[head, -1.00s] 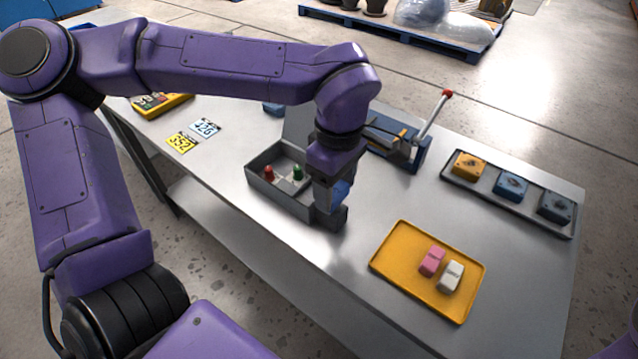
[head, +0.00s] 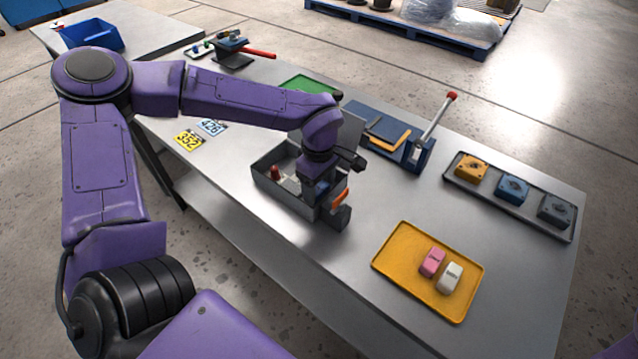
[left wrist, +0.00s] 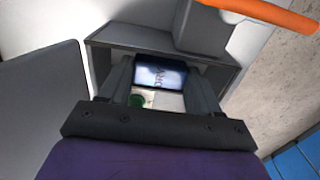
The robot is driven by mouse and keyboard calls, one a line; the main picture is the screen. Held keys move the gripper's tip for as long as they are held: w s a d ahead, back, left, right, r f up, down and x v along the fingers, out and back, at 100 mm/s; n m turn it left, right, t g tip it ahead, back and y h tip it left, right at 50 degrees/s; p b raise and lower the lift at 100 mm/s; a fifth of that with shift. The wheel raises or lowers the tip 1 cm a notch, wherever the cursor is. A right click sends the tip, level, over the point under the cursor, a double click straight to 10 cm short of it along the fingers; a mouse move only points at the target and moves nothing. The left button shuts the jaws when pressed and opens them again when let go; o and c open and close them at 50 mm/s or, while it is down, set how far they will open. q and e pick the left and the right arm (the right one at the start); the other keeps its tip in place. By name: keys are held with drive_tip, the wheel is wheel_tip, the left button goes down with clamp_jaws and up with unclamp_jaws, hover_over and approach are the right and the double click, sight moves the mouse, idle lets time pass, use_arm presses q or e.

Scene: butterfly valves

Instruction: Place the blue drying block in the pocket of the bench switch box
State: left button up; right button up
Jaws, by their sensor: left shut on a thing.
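The bench switch box (head: 275,191) is an open grey box near the front edge of the steel bench, with its lid raised behind. A red button (head: 276,172) shows inside it, and a green button (left wrist: 137,100) shows in the left wrist view. My left gripper (head: 308,196) points down into the box's right part. In the left wrist view the gripper (left wrist: 164,82) is shut on the blue drying block (left wrist: 163,73), which has lettering on its face. The head view hides the block. I cannot tell whether the block touches the pocket floor. My right gripper is not in view.
An orange lever (head: 340,198) is at the box's right side. A yellow tray (head: 400,268) with pink and white blocks lies to the right. A dark tray (head: 484,191) holds several boxes at the back right. A blue device with a red-tipped lever (head: 428,130) stands behind.

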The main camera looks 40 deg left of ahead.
sight(319, 189)
use_arm(q)
drive_tip(key=o, duration=1)
drive_tip(key=shift+f, duration=0.1)
drive_tip(key=shift+o, duration=0.2)
wheel_tip(319, 189, up, 12)
drive_tip(key=shift+r, duration=0.2)
